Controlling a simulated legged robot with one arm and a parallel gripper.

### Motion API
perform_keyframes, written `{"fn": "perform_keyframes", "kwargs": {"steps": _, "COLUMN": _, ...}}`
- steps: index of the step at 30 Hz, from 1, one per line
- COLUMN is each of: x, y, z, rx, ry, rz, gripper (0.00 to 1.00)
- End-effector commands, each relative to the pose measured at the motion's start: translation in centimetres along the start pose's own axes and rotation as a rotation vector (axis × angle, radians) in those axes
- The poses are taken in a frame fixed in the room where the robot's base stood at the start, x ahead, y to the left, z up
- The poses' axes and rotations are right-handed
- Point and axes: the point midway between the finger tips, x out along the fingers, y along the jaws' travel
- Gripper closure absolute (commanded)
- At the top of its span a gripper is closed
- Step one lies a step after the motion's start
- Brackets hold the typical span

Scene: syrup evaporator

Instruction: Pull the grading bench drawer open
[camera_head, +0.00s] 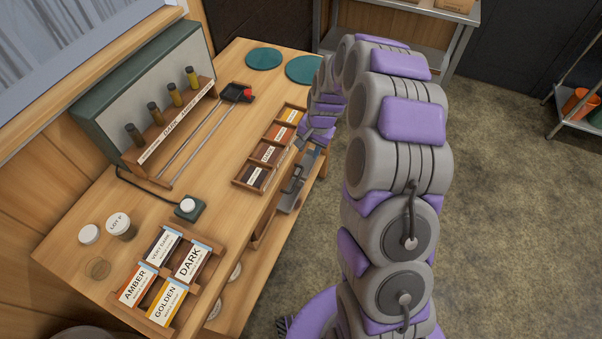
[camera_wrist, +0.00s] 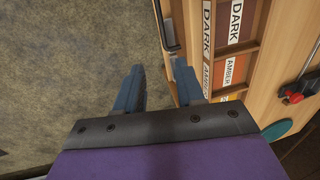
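The grading bench (camera_head: 215,135) is a light wooden table along the left of the head view. Its front side faces the floor on the right. In the wrist view, a dark bar handle (camera_wrist: 168,28) stands out from the bench front. The drawer front behind it is seen edge-on, and I cannot tell whether it is fully shut. My gripper (camera_head: 291,198) is at the bench's front edge, low beside the label rack. In the wrist view, my gripper (camera_wrist: 158,78) has its two blue-grey fingers apart with nothing between them. The handle lies ahead of the fingertips, nearer the right finger.
A label rack (camera_head: 242,181) lies near the bench's front edge, close to my gripper. A card tray (camera_head: 206,257), a sample stand (camera_head: 180,110), a small round-topped device (camera_head: 187,207) and teal discs (camera_head: 265,58) are also on the bench. The floor (camera_head: 500,220) to the right is clear.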

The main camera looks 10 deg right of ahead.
Motion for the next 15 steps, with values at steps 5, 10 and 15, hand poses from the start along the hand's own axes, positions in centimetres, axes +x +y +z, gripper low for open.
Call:
{"fn": "perform_keyframes", "kwargs": {"steps": 5, "x": 3.1, "y": -0.1, "z": 0.3, "rx": -0.003, "ry": -0.003, "rz": 0.005, "gripper": 0.62}}
{"fn": "perform_keyframes", "kwargs": {"steps": 10, "x": 6.4, "y": 0.2, "z": 0.1, "rx": -0.002, "ry": -0.007, "rz": 0.002, "gripper": 0.62}}
{"fn": "perform_keyframes", "kwargs": {"steps": 15, "x": 9.7, "y": 0.3, "z": 0.0, "rx": -0.003, "ry": -0.006, "rz": -0.001, "gripper": 0.62}}
